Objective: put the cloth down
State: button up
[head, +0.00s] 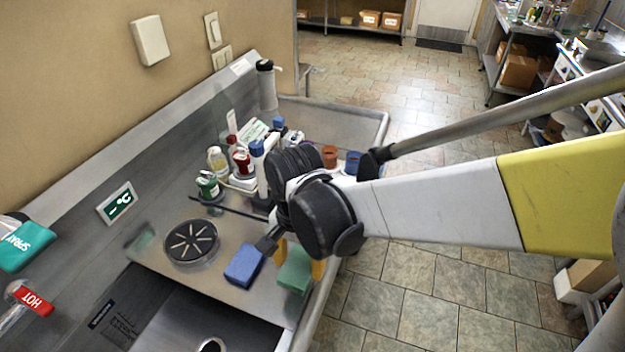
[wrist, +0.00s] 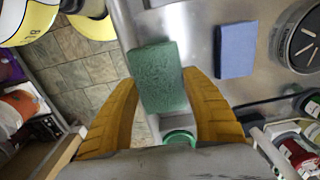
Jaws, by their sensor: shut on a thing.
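The green cloth (head: 295,270) looks like a thick folded block. It is between the yellow fingers of my gripper (head: 299,262), at the front right edge of the steel counter. In the wrist view the green cloth (wrist: 157,77) sits between the two fingertips (wrist: 162,88), with both fingers against its sides. My gripper is shut on it. How high it is above the counter I cannot tell. A blue block-like cloth or sponge (head: 243,266) lies on the counter just left of it, apart from it; it also shows in the wrist view (wrist: 235,51).
A round black strainer (head: 190,242) lies left of the blue piece. A sink basin (head: 185,315) opens in front. Several bottles (head: 217,160) and a dispenser (head: 266,85) stand farther back. The counter's raised edge (head: 318,305) runs close on the right, with tiled floor beyond.

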jog(key=a+f, duration=0.1)
jog(key=w+a+f+b, duration=0.1)
jog(key=a, duration=0.1)
jog(key=w+a+f+b, duration=0.1)
jog(key=a+f, duration=0.1)
jog(key=shift+w+a+f, duration=0.1)
jog(key=shift+f+b, duration=0.3)
jog(key=shift+f, duration=1.05)
jog(key=shift+d, duration=0.2)
jog(key=o, duration=1)
jog(key=shift+b, duration=0.3)
